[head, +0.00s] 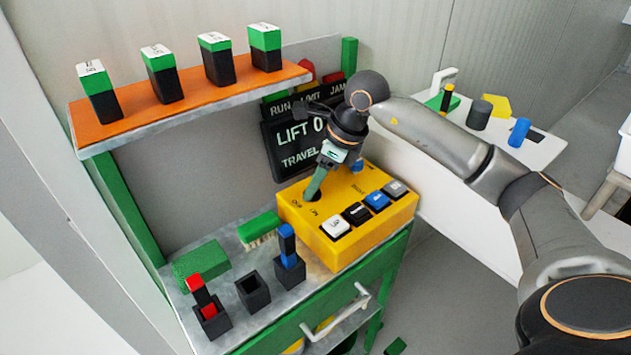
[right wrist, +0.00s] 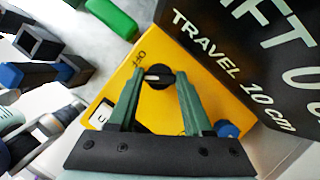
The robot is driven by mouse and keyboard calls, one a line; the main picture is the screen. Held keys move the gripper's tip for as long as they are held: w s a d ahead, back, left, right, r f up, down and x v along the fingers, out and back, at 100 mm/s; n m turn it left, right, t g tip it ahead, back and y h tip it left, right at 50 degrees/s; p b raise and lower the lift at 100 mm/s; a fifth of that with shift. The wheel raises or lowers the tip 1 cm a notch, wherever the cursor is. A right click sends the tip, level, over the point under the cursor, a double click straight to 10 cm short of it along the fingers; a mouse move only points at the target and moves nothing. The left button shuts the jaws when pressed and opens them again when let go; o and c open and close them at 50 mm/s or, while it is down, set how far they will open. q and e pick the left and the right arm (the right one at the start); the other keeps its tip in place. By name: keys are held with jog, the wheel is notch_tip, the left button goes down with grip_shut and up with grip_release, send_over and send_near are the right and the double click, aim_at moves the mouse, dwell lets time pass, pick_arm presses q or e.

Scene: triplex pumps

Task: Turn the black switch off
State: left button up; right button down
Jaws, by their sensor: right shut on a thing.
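The black switch (right wrist: 158,77) is a round knob with a pale mark on top of the yellow control box (head: 345,240). In the right wrist view the printed word OFF lies just beyond it to the upper left. My right gripper (head: 314,192) reaches down onto the box. Its two green fingers (right wrist: 158,80) are shut on the switch, one on each side. In the head view the fingers hide most of the switch. My left gripper is not in view.
A row of white, black, blue and grey buttons (head: 356,213) runs along the box. A blue knob (right wrist: 228,130) is near the fingers. The dark LIFT/TRAVEL display (head: 290,140) stands close behind. A green brush (head: 258,230) and black holders (head: 253,291) are left of the box.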

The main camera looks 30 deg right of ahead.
jog(key=m+h, duration=0.1)
jog(key=m, duration=0.1)
jog(key=m+t+h+b, duration=0.1)
jog(key=m, duration=0.2)
jog(key=shift+a+m, duration=0.15)
jog(key=shift+m, duration=0.15)
jog(key=shift+r+m, duration=0.1)
jog(key=shift+m, duration=0.5)
jog(key=c, duration=0.6)
grip_release()
jog(key=shift+h, duration=0.3)
jog(key=shift+s, duration=0.1)
